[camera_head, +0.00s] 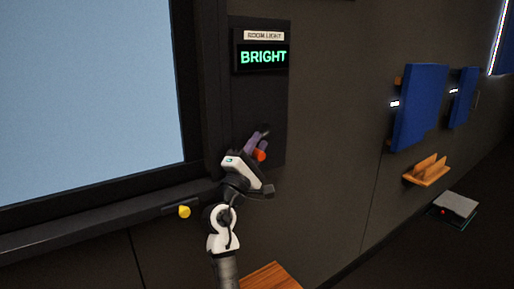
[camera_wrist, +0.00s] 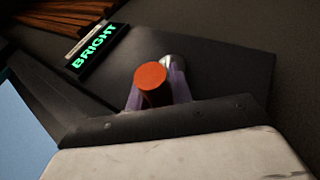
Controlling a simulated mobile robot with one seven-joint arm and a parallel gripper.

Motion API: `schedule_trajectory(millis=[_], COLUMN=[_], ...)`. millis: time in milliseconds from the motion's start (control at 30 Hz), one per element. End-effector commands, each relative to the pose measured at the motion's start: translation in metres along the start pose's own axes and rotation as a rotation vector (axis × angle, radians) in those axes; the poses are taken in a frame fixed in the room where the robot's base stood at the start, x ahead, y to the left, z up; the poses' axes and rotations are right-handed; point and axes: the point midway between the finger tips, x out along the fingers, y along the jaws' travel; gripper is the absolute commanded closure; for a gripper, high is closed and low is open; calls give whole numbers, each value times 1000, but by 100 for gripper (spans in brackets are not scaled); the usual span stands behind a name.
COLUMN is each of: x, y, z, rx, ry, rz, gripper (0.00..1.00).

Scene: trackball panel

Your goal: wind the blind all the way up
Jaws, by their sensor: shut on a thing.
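A dark panel (camera_head: 270,105) on the wall carries a sign reading "ROOM LIGHT" (camera_head: 264,36) and a display (camera_head: 263,57) showing "BRIGHT" in green. My gripper (camera_head: 257,148) is at the lower part of this panel. Its purple fingers are shut on an orange round-ended knob (camera_head: 260,156), also seen between them in the wrist view (camera_wrist: 151,77). A grey metal piece (camera_wrist: 172,62) shows behind the knob. A large pale blue window area (camera_head: 85,80) in a dark frame is at left; I cannot tell the blind apart in it.
A yellow knob (camera_head: 184,211) sticks out below the window's ledge. Blue cloths (camera_head: 420,105) hang on the wall at right, above a wooden holder (camera_head: 427,170). A grey box (camera_head: 456,207) is at lower right. A wooden surface (camera_head: 268,277) lies at bottom centre.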

Motion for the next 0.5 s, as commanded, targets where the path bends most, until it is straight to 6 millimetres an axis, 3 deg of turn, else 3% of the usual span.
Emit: schedule_trajectory(millis=[67, 100, 233, 500], x=[0, 0, 0, -1], y=[0, 0, 0, 0], z=[0, 0, 0, 0], rx=[0, 0, 0, 0], ry=[1, 1, 1, 0], rz=[1, 0, 0, 0], gripper=[100, 73, 57, 57])
